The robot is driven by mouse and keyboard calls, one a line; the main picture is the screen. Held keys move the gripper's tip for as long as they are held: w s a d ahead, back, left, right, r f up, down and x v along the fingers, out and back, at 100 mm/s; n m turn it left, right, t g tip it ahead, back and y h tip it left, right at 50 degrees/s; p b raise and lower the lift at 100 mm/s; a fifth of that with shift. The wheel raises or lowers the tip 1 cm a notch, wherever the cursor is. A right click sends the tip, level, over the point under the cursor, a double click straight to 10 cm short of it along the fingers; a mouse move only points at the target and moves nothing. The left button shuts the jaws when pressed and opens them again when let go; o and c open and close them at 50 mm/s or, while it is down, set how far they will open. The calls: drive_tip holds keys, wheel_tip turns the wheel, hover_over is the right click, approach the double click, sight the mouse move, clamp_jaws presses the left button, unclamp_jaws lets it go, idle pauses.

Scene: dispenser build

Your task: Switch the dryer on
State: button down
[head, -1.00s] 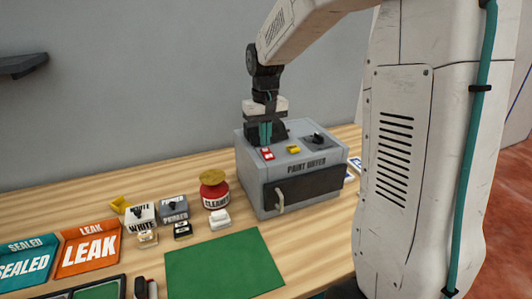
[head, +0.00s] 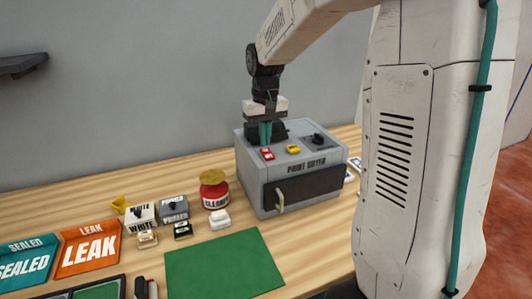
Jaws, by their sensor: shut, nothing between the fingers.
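The paint dryer (head: 250,178) is a grey box on the wooden table, with a dark front door (head: 304,188) and a light handle (head: 280,201). The door looks shut. On its top are a red switch (head: 267,154), a yellow switch (head: 293,149) and a black knob (head: 318,138). My gripper (head: 265,143) points down over the dryer's top, with its teal fingers together and empty. The fingertips are just behind the red switch. I cannot tell whether they touch it or the dryer's top.
A red cleaner jar (head: 214,192), small white (head: 140,214) and grey (head: 173,207) containers and a white block (head: 220,219) stand left of the dryer. A green mat (head: 225,265) lies in front. Orange LEAK (head: 89,249) and teal SEALED (head: 28,262) panels are at the left.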

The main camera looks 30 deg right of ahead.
sight(265, 150)
drive_tip(key=shift+f, duration=0.95)
idle(0.9)
drive_tip(key=shift+r, duration=3.55)
